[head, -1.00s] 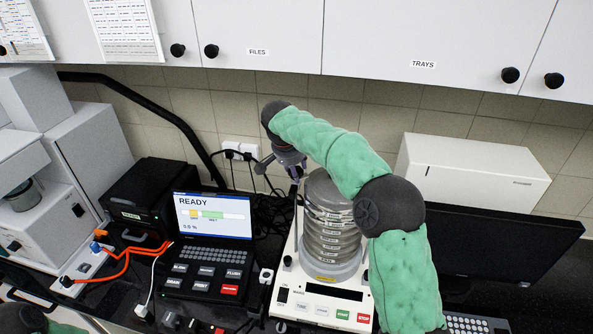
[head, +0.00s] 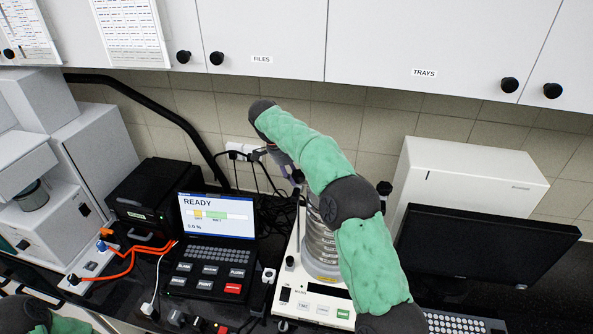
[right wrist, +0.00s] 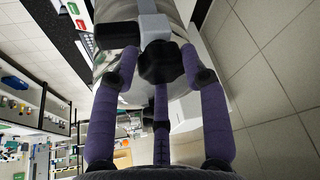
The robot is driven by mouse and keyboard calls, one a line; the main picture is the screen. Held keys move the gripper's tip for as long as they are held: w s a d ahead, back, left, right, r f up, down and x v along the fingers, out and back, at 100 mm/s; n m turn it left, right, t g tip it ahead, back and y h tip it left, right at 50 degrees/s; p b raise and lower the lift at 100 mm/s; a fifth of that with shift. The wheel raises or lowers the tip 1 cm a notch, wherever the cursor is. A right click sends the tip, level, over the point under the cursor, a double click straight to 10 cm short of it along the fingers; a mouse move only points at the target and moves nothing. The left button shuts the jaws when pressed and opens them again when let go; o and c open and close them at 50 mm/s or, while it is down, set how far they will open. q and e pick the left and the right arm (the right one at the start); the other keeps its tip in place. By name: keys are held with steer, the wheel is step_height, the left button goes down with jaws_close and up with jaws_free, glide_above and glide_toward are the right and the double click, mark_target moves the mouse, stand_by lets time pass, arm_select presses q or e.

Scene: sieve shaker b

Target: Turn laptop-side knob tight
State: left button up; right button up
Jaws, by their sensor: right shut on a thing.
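The sieve shaker (head: 318,307) stands on the bench with its stack of metal sieves (head: 322,243), partly hidden behind my right arm. In the right wrist view, a black lobed knob (right wrist: 161,63) on a grey clamp part sits between the purple fingers of my right gripper (right wrist: 160,78), which is shut on it. In the head view my right gripper (head: 297,178) is at the laptop side of the stack's top, and the held knob cannot be made out. Another black knob (head: 384,188) shows to the right of my arm. My left gripper is out of view.
The laptop (head: 215,222) left of the shaker reads READY. Cables (head: 268,208) run behind it, and orange hoses (head: 125,262) lie farther left. A black monitor (head: 480,250) and a white box (head: 470,185) stand on the right. Cabinets hang above.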

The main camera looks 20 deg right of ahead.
steer(key=shift+w+d+r, duration=0.1)
stand_by(0.4)
steer(key=o, duration=1)
steer(key=shift+c, duration=0.2)
steer(key=shift+o, duration=0.6)
steer(key=shift+w+d+f, duration=0.1)
steer(key=shift+w+f, duration=0.05)
steer(key=shift+f, duration=0.05)
steer(key=shift+a+r, duration=0.3)
steer(key=shift+r, duration=0.25)
steer(key=v, duration=1)
steer(key=shift+r, duration=0.35)
steer(key=shift+a, duration=0.15)
